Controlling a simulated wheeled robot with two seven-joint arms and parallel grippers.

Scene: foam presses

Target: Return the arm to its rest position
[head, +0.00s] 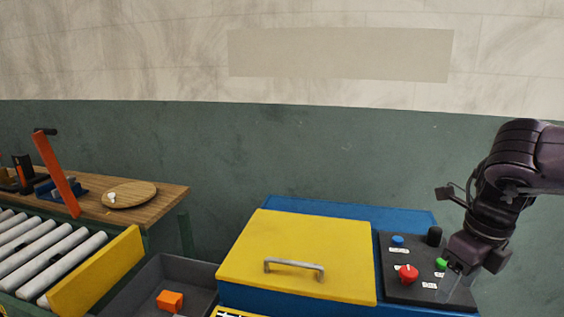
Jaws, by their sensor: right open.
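My right arm (497,190) comes in from the right edge, a dark purple-black arm bent downward. Its gripper (456,285) is open and empty, with pale see-through fingers pointing down over the right side of the control panel (404,261). The fingers are close to the green button (441,264); I cannot tell whether they touch the panel. My left gripper is not in view.
A blue press (345,208) has a shut yellow lid (296,244) with a grey handle. The panel carries red (406,274), blue and black knobs. At left are a roller conveyor (35,245), wooden table (165,205) and grey bin (173,270) holding an orange block (170,301).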

